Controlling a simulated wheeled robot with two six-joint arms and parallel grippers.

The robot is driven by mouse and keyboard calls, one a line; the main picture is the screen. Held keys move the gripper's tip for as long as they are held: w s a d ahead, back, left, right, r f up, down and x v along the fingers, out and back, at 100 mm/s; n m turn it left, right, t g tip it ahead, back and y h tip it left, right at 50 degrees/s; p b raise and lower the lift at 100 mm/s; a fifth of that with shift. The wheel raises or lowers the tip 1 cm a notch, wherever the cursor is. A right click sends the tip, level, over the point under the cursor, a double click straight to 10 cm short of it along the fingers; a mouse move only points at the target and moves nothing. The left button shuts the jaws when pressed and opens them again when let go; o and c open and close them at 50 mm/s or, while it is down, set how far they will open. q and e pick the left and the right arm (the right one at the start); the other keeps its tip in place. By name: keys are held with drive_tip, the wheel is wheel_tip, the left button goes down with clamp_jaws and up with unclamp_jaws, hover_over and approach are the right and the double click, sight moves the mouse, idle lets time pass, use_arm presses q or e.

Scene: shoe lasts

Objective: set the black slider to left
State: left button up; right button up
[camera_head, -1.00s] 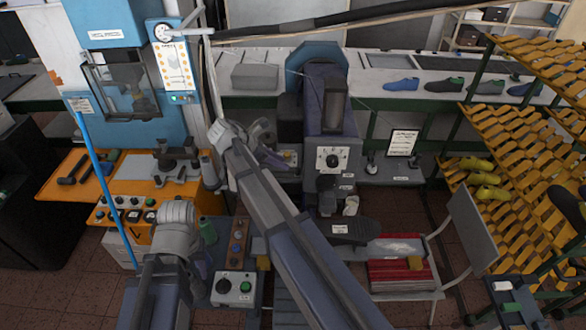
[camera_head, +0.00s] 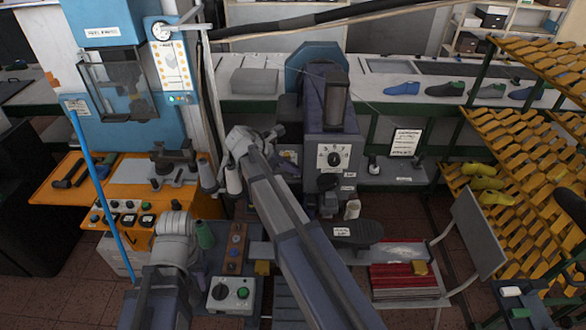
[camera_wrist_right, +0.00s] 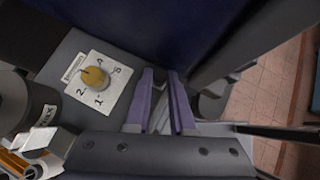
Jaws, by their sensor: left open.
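I cannot pick out the black slider for certain in either view. My right gripper (camera_wrist_right: 160,73) shows two purple fingers with a narrow gap and nothing seen held between them. In the right wrist view they are beside a grey panel with a yellow knob (camera_wrist_right: 94,76) on a white scale plate (camera_wrist_right: 101,88). In the head view my right arm reaches up to the machine's left side, and its fingers are hard to make out. My left arm is folded at the lower left; its gripper is open but mostly hidden by the arm.
The grey machine has a dial (camera_head: 333,158) on its front. An orange bench (camera_head: 52,192) is at left, a yellow shoe rack (camera_head: 510,190) at right. A dark cylinder (camera_wrist_right: 25,105) is close to the knob panel.

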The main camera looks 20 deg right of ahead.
clamp_jaws()
idle(0.8)
drive_tip(key=shift+a, duration=0.15)
